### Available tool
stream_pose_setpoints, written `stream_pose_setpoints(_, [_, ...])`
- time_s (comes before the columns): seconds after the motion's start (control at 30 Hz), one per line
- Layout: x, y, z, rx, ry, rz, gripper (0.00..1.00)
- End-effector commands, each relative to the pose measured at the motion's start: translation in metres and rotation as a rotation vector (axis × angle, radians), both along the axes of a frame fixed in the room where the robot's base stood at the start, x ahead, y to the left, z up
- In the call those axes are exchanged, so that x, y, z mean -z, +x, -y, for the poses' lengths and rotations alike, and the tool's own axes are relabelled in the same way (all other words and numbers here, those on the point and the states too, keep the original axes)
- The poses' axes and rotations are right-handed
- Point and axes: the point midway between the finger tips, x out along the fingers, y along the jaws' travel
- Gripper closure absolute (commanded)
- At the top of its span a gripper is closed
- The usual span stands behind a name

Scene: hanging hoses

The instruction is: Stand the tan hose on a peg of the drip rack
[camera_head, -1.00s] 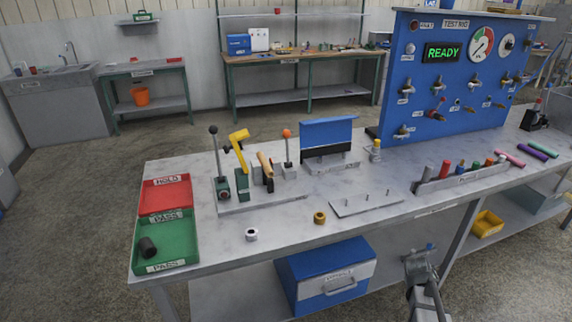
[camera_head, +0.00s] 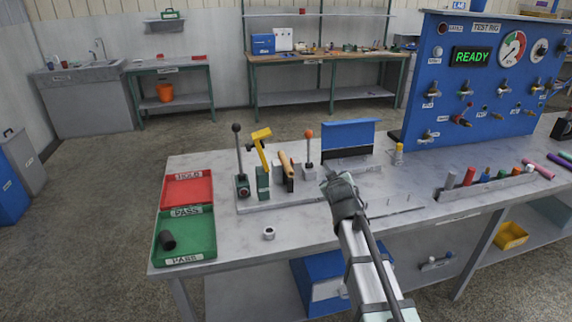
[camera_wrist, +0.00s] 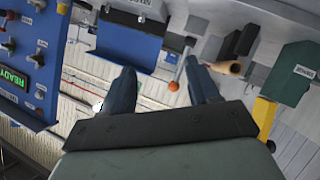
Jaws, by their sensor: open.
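A short tan tube (camera_head: 286,164), which looks like the tan hose, leans against a dark block in the tool row on the bench. It also shows in the wrist view (camera_wrist: 222,67), beyond the right finger. The drip rack (camera_head: 402,213) is a pale flat plate with thin upright pegs. My arm hides its left part in the head view. My gripper (camera_head: 336,184) is over the bench, between the tool row and the rack, to the right of the tan tube and apart from it. In the wrist view its two fingers (camera_wrist: 165,84) are spread with nothing between them.
A black-knobbed lever (camera_head: 238,160), a yellow lever tool (camera_head: 261,145) and an orange-knobbed lever (camera_head: 309,145) stand around the tube. A blue panel (camera_head: 348,134) stands behind. Red (camera_head: 187,189) and green (camera_head: 201,233) trays are left.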

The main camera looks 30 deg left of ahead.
Motion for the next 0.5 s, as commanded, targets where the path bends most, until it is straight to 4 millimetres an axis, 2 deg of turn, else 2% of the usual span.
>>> stream_pose_setpoints(0.03, [-0.001, -0.014, -0.025, -0.030, 0.033, -0.009, 0.39])
stream_pose_setpoints(0.1, [-0.001, -0.030, -0.051, -0.062, 0.079, -0.026, 0.39])
stream_pose_setpoints(0.2, [-0.001, -0.050, -0.079, -0.096, 0.128, -0.048, 0.39])
stream_pose_setpoints(0.33, [-0.002, -0.065, -0.100, -0.123, 0.168, -0.067, 0.39])
stream_pose_setpoints(0.5, [0.000, -0.067, -0.111, -0.131, 0.182, -0.073, 0.39])
